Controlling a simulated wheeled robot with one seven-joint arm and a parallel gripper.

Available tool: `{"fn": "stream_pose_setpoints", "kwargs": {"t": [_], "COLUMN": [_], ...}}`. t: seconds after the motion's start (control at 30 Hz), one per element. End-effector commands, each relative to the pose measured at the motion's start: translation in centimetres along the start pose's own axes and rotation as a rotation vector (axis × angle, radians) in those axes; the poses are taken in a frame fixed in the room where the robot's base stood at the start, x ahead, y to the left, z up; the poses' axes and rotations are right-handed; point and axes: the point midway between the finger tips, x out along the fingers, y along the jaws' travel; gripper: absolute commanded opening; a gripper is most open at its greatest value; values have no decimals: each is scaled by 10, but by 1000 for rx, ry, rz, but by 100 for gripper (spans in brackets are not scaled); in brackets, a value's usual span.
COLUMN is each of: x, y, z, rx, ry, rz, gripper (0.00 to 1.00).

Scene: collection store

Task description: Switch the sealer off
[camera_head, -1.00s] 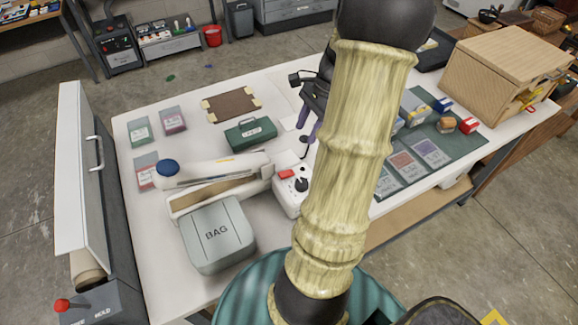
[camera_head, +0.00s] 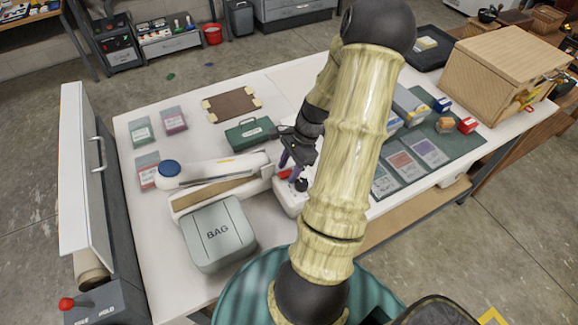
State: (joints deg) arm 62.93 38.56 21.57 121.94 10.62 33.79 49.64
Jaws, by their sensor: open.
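The sealer (camera_head: 222,188) lies on the white table, with a long pale arm that has a blue knob (camera_head: 169,168) at its left end. Its control box (camera_head: 284,194) is at the right end, with a red switch (camera_head: 284,173) and a black dial (camera_head: 301,184), both partly covered by my gripper. My gripper (camera_head: 289,170) is open, with its purple fingers pointing down just above the control box, close to the red switch. I cannot tell whether the fingers touch it. The switch's position cannot be made out.
A grey box marked BAG (camera_head: 218,234) stands in front of the sealer. A green case (camera_head: 250,134) is just behind it. Small labelled packets (camera_head: 141,131) lie at the left. A green mat (camera_head: 430,150) with cards and a wooden cabinet (camera_head: 505,68) are at the right.

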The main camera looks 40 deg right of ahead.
Motion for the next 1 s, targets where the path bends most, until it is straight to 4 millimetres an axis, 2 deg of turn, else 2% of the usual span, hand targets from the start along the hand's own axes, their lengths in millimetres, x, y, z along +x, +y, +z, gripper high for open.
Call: {"fn": "stream_pose_setpoints", "kwargs": {"t": [0.17,0.4,0.67,1.0], "x": [0,0,0,2], "y": [0,0,0,0], "z": [0,0,1,5], "rx": [0,0,-1,-2], "ry": [0,0,22,151], "rz": [0,0,4,6], "gripper": [44,0,0,0]}}
